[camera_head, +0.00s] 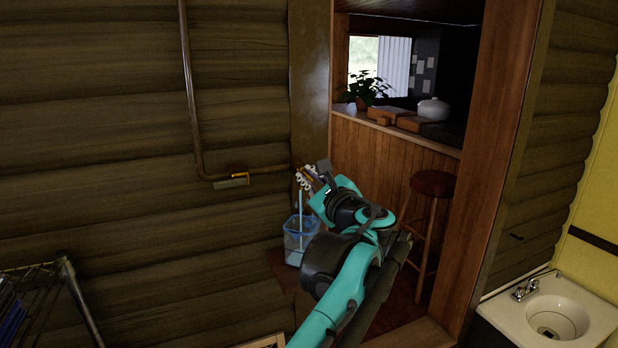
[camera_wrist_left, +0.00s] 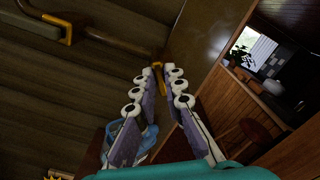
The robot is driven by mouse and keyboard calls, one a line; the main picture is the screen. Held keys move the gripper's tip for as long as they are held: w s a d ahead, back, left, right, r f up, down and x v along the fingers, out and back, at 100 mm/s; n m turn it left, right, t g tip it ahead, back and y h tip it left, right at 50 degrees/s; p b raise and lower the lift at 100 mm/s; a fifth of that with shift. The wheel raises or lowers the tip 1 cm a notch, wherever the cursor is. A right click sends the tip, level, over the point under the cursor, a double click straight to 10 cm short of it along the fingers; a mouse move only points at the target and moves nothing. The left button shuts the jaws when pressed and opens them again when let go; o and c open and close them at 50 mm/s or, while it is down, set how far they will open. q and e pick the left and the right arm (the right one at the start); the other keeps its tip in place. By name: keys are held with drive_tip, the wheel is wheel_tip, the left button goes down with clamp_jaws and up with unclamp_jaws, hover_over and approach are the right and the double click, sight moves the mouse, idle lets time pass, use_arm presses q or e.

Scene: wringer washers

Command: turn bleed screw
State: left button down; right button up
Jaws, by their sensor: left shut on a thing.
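A copper pipe (camera_head: 190,110) runs down the log wall and bends right toward the wall's corner. At its right end is a small brass-yellow piece, which I take to be the bleed screw; it shows in the left wrist view (camera_wrist_left: 158,76). My left gripper (camera_head: 304,175) reaches this pipe end from the lower right. In the left wrist view its two fingers (camera_wrist_left: 164,73) have their tips on either side of the brass piece, shut on it. The fingers hide much of the piece in the head view. My right gripper is not in view.
A clear blue bin (camera_head: 293,245) stands on the floor below my gripper. A wooden doorway with a red stool (camera_head: 432,184) is to the right, and a white sink (camera_head: 555,312) stands at lower right.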

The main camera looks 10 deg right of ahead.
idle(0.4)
use_arm(q)
drive_tip(key=c, duration=1.6)
unclamp_jaws()
drive_tip(key=shift+s, duration=0.1)
drive_tip(key=s+d, duration=0.2)
drive_tip(key=s, duration=0.9)
drive_tip(key=shift+s+d, duration=0.15)
drive_tip(key=shift+s, duration=0.15)
drive_tip(key=shift+f, duration=0.1)
